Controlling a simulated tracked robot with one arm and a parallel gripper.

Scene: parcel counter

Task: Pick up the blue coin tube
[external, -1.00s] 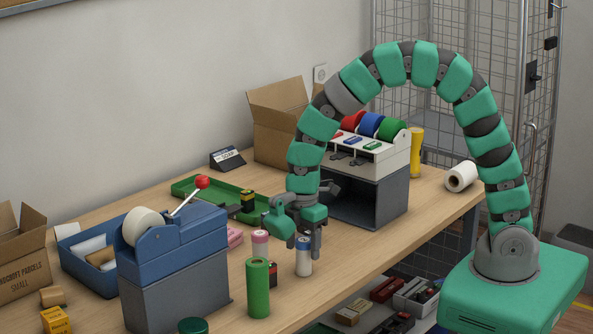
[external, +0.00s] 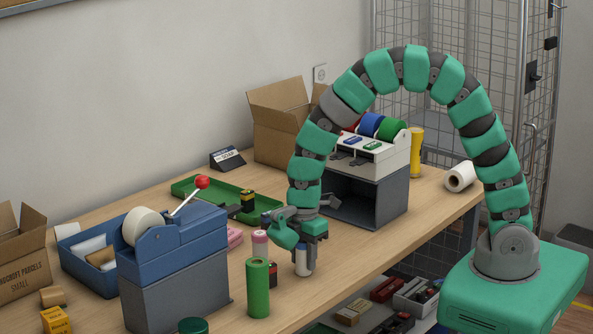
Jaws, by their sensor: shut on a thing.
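The blue coin tube (external: 304,264) is a small upright cylinder, mostly white with a blue part near its top. It stands on the counter near the front edge. My gripper (external: 303,262) points down over it and is shut on it, with the fingers at its sides. The fingers and palm hide the tube's top and part of its sides. I see no gap between the tube's base and the counter.
A pink-and-white tube (external: 260,243), a small dark-red item (external: 272,274) and a tall green cylinder (external: 258,288) stand close at the left. A blue tape dispenser (external: 172,252) is farther left. Bare counter (external: 350,250) lies to the right.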

